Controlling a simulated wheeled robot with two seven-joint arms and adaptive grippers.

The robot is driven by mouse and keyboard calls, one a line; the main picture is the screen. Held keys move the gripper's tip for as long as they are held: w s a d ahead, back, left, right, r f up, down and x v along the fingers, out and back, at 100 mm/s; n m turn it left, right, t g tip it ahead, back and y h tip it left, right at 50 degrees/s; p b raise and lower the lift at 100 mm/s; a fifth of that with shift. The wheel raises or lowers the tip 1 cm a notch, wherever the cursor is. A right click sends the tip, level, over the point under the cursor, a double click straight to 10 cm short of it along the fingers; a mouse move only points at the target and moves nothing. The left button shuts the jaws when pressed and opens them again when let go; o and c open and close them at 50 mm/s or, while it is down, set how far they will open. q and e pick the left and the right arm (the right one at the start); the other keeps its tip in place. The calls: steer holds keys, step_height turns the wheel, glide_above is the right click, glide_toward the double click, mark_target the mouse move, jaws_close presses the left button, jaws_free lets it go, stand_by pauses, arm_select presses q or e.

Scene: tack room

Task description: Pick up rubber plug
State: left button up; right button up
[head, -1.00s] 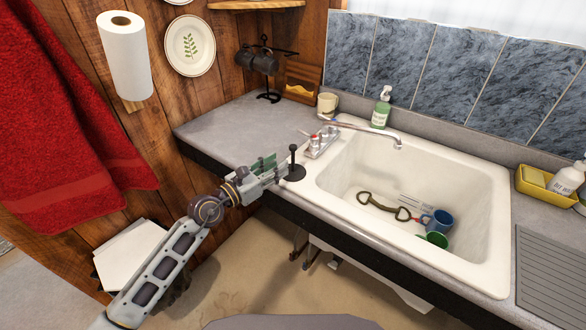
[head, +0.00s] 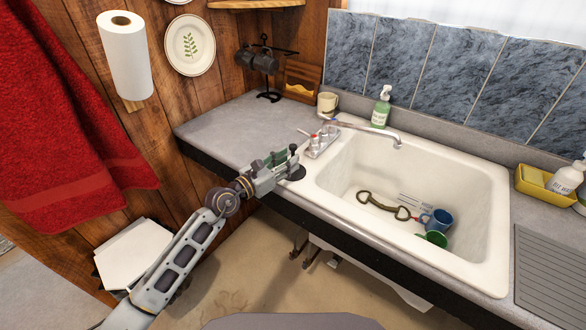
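The rubber plug is black, with a flat round base (head: 297,173) on the grey counter at the left front corner of the sink. Its upright stem has a small knob (head: 293,147) on top. My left gripper (head: 289,163) is at the stem, just above the base, and its fingers hide most of the stem. I cannot tell whether the fingers are closed on the stem or only beside it. The base still appears to rest on the counter. My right gripper is not in view.
The white sink (head: 340,185) holds a blue mug (head: 437,219), a green cup (head: 434,238) and a horse bit (head: 383,205). The counter to the left (head: 225,125) is clear.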

arm_select(q)
steer(key=shift+x, duration=1.45)
steer(key=c, duration=0.7)
jaws_close()
steer(key=shift+r, duration=0.1)
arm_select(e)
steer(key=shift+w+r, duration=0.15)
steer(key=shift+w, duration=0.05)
